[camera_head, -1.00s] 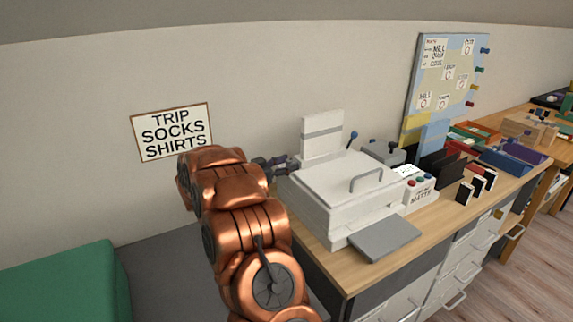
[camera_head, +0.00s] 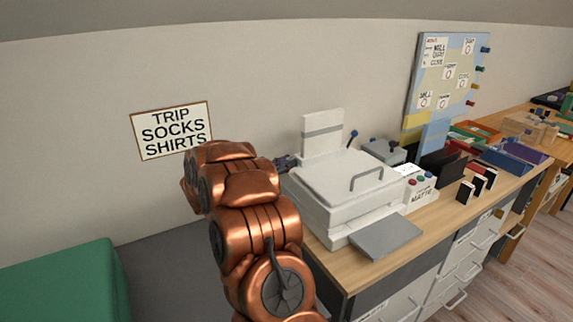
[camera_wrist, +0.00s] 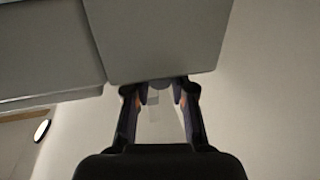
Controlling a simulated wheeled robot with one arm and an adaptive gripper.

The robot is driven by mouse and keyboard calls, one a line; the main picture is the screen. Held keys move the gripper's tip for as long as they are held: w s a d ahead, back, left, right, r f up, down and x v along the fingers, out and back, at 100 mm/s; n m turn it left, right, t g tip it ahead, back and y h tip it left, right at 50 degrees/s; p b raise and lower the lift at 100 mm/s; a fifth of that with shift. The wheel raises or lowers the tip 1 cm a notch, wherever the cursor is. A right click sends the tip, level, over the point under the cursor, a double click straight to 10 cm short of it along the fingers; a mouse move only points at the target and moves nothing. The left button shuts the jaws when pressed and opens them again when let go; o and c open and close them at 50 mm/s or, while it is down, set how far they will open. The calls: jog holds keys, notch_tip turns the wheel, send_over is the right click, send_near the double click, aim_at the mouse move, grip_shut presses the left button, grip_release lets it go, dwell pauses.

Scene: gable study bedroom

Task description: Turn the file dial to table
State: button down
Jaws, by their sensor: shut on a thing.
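The white printer (camera_head: 335,195) stands on the wooden desk, with its lid shut and a handle on top. My gripper (camera_head: 284,163) is at the printer's back left side, partly hidden by my copper arm. In the wrist view, my gripper's two dark fingers (camera_wrist: 160,92) are closed in on a small grey knob-like part (camera_wrist: 160,84) at the edge of a large grey box (camera_wrist: 160,40). I cannot read any dial mark or the word "table" on it. A pale piece shows between the fingers, too blurred to name.
A grey tray (camera_head: 386,237) juts from the printer's front. A button box (camera_head: 420,187) marked MATTE, black upright books (camera_head: 466,190) and a blue tray (camera_head: 507,158) stand to the right. A wall sign (camera_head: 172,130) hangs behind my arm. A green block (camera_head: 65,285) is at the lower left.

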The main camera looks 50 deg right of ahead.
jog(key=shift+s+r+n+t+b, duration=0.1)
jog(key=shift+n+t+b, duration=0.2)
jog(key=shift+n+t, duration=0.75)
jog(key=shift+m+t, duration=0.25)
jog(key=c, duration=1)
grip_release()
jog(key=shift+o, duration=0.2)
jog(key=shift+a, duration=0.1)
jog(key=a, duration=1.1)
jog(key=shift+s+a, duration=0.35)
jog(key=shift+a, duration=0.05)
